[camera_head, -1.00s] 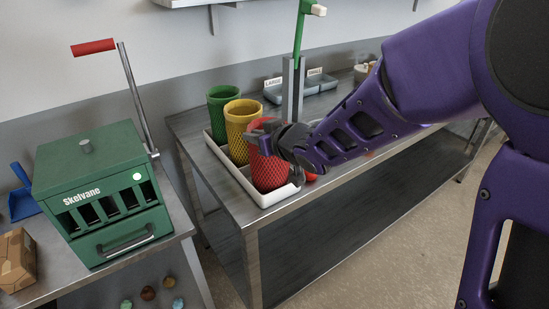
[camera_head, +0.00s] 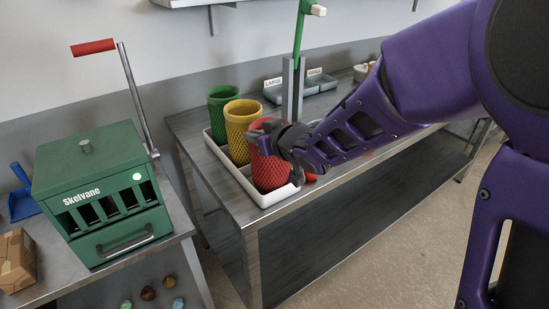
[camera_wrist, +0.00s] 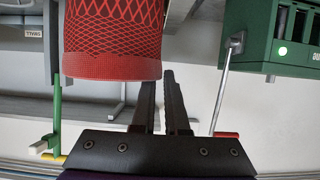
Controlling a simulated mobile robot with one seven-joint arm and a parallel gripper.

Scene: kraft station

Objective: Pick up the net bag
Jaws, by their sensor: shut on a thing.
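A red net bag (camera_head: 270,172), a mesh cylinder with a solid rim, stands upright at the front of a white tray (camera_head: 262,197). My gripper (camera_head: 268,140) is at its upper rim, partly covering it. In the wrist view the red bag (camera_wrist: 112,38) fills the upper middle, and my gripper (camera_wrist: 162,76) is shut on the right side of its rim. The tip of one finger is hidden by the bag. A yellow net bag (camera_head: 240,122) and a green net bag (camera_head: 222,105) stand behind it in the same tray.
The tray sits at the left end of a metal table (camera_head: 345,180). Grey bins (camera_head: 285,92) and a post with a green lever (camera_head: 301,35) stand farther back. A green machine (camera_head: 105,190) with a red-handled lever stands on a separate table at left. Something red shows beside my gripper.

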